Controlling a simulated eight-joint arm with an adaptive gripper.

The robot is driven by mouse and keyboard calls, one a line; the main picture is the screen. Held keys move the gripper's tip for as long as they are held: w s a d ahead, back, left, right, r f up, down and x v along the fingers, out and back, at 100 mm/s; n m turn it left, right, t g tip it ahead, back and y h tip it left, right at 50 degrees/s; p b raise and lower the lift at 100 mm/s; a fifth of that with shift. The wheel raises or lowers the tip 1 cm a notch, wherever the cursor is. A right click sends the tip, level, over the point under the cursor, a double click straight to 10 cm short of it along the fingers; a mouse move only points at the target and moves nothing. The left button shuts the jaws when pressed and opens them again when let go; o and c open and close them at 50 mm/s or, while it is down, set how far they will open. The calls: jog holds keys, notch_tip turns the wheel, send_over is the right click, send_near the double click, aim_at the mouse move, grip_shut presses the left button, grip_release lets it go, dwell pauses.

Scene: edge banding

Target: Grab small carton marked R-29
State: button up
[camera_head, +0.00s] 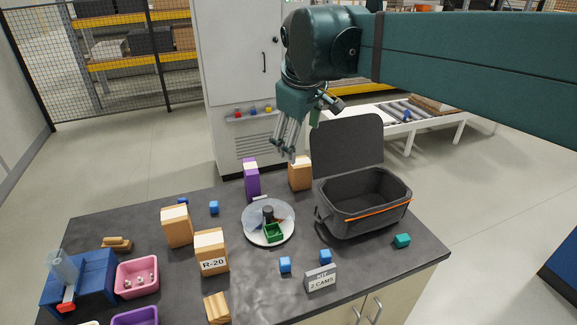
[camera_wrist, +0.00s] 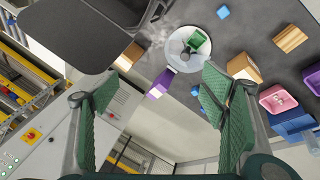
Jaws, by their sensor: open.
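No carton in view shows a readable R-29 mark. A tan carton (camera_head: 212,252) at the front reads R-20. Another tan carton (camera_head: 177,227) stands behind it to the left, and a third (camera_head: 300,174) stands at the back beside the black case; no mark is readable on either. In the wrist view one tan carton (camera_wrist: 130,56) shows by the case lid and another (camera_wrist: 244,67) beside the right finger. My gripper (camera_head: 286,150) is open and empty, high above the back of the table, apart from all cartons. Its spread green fingers show in the wrist view (camera_wrist: 163,115).
An open black case (camera_head: 365,205) with raised lid stands right. A round glass-covered tray (camera_head: 250,236), a purple box (camera_head: 251,180), blue cubes (camera_head: 285,265), a sign (camera_head: 320,279), a pink bin (camera_head: 137,278) and a wooden block (camera_head: 216,307) share the dark table (camera_head: 360,268).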

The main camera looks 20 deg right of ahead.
jog(key=w+d+r+n+g+p, duration=0.1)
jog(key=w+d+n+p, duration=0.2)
jog(key=w, duration=0.8)
jog(key=n+g+h+p, duration=0.3)
jog(key=n+g, duration=0.1)
jog(key=n, duration=0.4)
send_over(299, 161)
notch_tip(299, 161, down, 11)
notch_tip(299, 161, down, 23)
jog(key=shift+s+a+f, duration=0.1)
jog(key=shift+f, duration=0.1)
jog(key=shift+x, duration=1.3)
jog(key=shift+b+x, duration=0.5)
jog(key=shift+x, duration=2.1)
